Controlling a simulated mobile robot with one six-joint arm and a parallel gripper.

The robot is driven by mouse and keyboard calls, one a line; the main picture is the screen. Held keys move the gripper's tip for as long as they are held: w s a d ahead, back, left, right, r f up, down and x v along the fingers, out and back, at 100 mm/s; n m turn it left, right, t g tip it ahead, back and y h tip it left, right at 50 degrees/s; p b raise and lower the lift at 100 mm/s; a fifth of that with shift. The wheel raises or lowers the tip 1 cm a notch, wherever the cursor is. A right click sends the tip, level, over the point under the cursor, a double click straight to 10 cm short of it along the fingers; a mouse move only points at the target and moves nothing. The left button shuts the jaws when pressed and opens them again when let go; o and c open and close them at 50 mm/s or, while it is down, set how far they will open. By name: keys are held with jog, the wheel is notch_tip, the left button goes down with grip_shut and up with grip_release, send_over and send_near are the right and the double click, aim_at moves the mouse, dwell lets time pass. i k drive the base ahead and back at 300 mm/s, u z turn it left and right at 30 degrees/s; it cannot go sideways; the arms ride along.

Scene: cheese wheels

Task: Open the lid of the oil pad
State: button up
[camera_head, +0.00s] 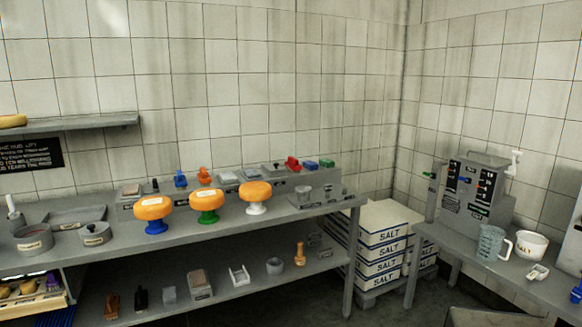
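I cannot tell for sure which thing is the oil pad, as the labels are too small to read. A small round grey pot (95,234) with a label and a dark knob on top stands at the left of the long grey table; its top looks closed. Left of it is a wider round grey container (33,240) with a label and a brownish top. My gripper is not in view.
Orange cheese wheels stand on blue (157,228), green (207,217) and white (254,208) stands along the table (290,214). A grey tray (75,215) lies behind the pot. Several small tools fill the lower shelf (240,287). Salt boxes (380,252) are stacked at right, beside a table with a machine (474,191).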

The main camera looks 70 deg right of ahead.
aim_at(272, 169)
jog(key=u, duration=0.1)
jog(key=k, duration=0.9)
jog(key=z, duration=1.05)
jog(key=i, duration=1.2)
jog(key=z, duration=0.05)
